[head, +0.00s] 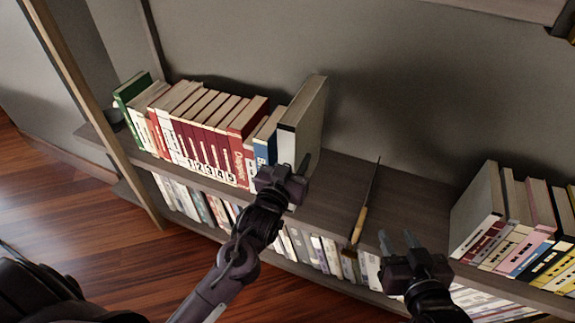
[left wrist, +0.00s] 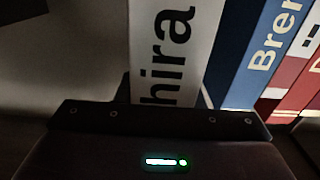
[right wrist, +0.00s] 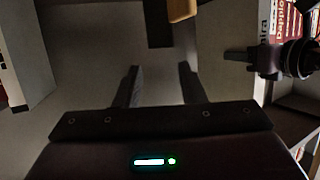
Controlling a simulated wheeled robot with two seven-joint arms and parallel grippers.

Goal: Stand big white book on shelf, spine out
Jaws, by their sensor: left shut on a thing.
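The big white book (head: 312,115) stands upright on the shelf (head: 325,195) at the right end of the left row, beside a blue book. Its white spine (left wrist: 170,45) faces out, with dark letters reading "hira" in the left wrist view. My left gripper (head: 284,180) is at the lower front of the book and shut on it; the fingers are mostly hidden in the left wrist view. My right gripper (head: 398,240) is open and empty in front of the shelf edge. Its two fingers are spread apart in the right wrist view (right wrist: 160,85).
A long thin tool with a wooden handle (head: 358,225) lies across the shelf, its handle at the front edge. A second row of books (head: 515,225) stands at the right. More books fill the lower shelf. Bare shelf lies between the rows, around the tool.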

